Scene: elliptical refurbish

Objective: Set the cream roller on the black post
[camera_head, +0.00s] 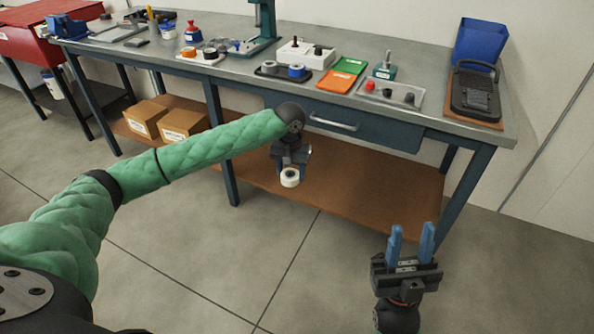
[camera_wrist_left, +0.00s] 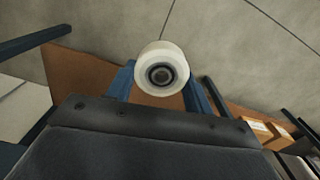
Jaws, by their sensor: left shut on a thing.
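The cream roller (camera_head: 290,178) is a short white cylinder with a dark hub, held in front of the bench below the tabletop's level. My left gripper (camera_head: 291,165) is shut on it. In the left wrist view the roller (camera_wrist_left: 162,68) sits between the blue fingers with its hub facing the camera. A white block (camera_head: 305,56) on the bench carries short dark uprights; one (camera_head: 317,50) may be the black post, but it is too small to be sure. My right gripper (camera_head: 412,232) is open and empty, in front of the bench at the lower right.
Green (camera_head: 350,65) and orange (camera_head: 337,81) trays and a grey plate with knobs (camera_head: 390,94) stand to the right. The bench's front edge lies behind my left gripper.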

